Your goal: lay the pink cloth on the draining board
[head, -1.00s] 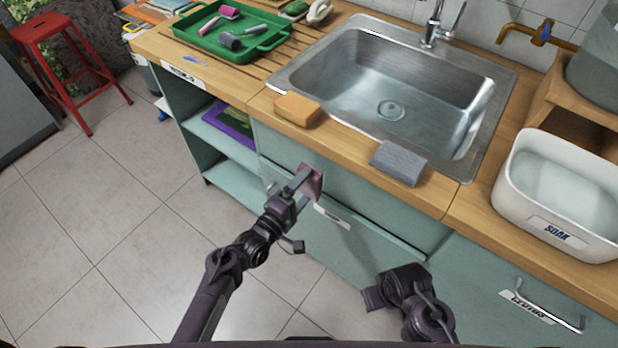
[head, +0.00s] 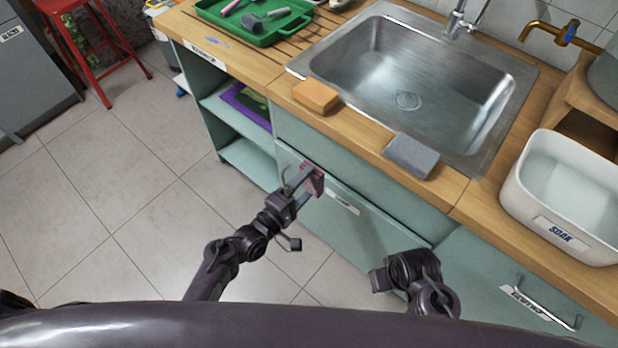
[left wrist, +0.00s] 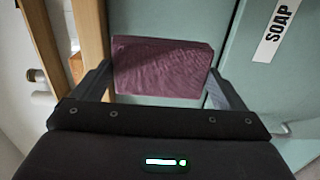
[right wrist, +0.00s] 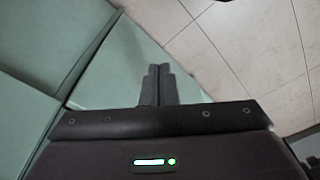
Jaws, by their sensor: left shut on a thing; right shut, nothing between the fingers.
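The pink cloth (head: 316,181) is a small folded, dull pink piece. My left gripper (head: 306,180) is shut on it, in front of the green cabinet below the counter edge. In the left wrist view the cloth (left wrist: 162,66) spans the space between the two fingers. The draining board (head: 277,54) is the grooved wooden part of the counter left of the sink. A green tray (head: 262,35) covers much of it. My right gripper (head: 378,281) is low before the cabinet. In the right wrist view its fingers (right wrist: 159,72) are shut and empty.
An orange sponge (head: 316,96) and a grey block (head: 411,155) lie along the sink's front edge. The steel sink (head: 400,85) is empty. A white SOAK tub (head: 565,195) stands at the right. The floor at left is clear up to a red stool (head: 95,50).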

